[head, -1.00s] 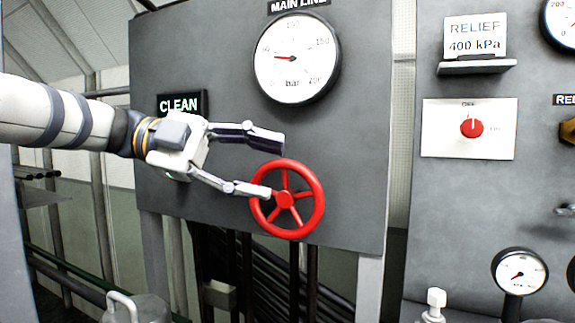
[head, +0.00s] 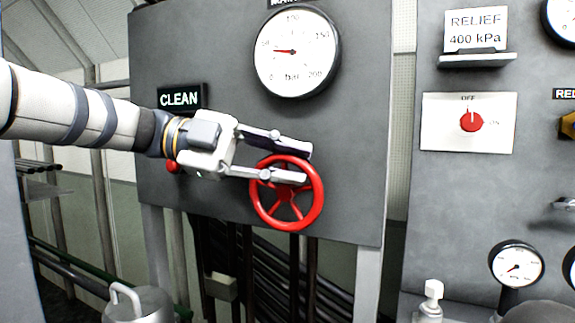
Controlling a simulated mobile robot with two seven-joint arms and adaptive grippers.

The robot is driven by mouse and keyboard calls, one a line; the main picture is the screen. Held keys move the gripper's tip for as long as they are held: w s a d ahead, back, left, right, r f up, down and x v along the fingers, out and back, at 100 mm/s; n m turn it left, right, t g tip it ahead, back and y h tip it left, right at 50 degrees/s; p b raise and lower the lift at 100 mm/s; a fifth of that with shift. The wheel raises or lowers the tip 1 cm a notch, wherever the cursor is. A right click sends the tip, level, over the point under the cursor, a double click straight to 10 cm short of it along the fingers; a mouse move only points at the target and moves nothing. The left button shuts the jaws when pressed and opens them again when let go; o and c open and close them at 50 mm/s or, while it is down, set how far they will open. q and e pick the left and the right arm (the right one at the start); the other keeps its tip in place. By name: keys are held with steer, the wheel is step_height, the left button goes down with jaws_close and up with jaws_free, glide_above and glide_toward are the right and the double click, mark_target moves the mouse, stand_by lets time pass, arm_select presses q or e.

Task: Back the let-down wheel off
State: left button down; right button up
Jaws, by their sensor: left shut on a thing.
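The red handwheel (head: 287,216) with spokes is mounted on the grey panel (head: 220,60), below the large gauge. I take it as the let-down wheel, though no label for it shows. My left gripper (head: 305,164) reaches in from the left with its fingers closed about the wheel's upper rim, one finger above and one across the front of the wheel. The fingers cover part of the upper rim and spokes. The main line gauge (head: 295,53) above has its needle pointing left, near 50 bar. My right gripper is not in view.
A lit CLEAN sign (head: 180,98) sits behind my left wrist, with a red knob (head: 173,167) below it. On the right panel are a relief card (head: 476,29), a red switch (head: 471,121) and a small gauge (head: 516,265). A metal can (head: 137,304) stands at lower left.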

arm_select(q)
steer(key=shift+f, duration=0.45)
steer(key=shift+w+a+f+n+h, duration=0.15)
steer(key=shift+a+n+h, duration=0.25)
steer(key=shift+h, duration=0.7)
steer(key=shift+w+a+f+n+h, duration=0.1)
steer(key=shift+a+n+h, duration=0.2)
steer(key=shift+h, duration=0.4)
steer(key=shift+w+a+f+n+h, duration=0.15)
steer(key=shift+n+h, duration=0.2)
steer(key=shift+h, duration=0.35)
steer(key=shift+w+a+n+h, duration=0.1)
steer(key=shift+a+n+h, duration=0.2)
steer(key=shift+h, duration=0.4)
steer(key=shift+d, duration=0.1)
steer(key=c, duration=1.2)
jaws_free()
steer(key=shift+s, duration=0.1)
steer(key=shift+c, duration=0.2)
steer(key=shift+r, duration=0.2)
steer(key=shift+r, duration=0.1)
steer(key=v, duration=1.2)
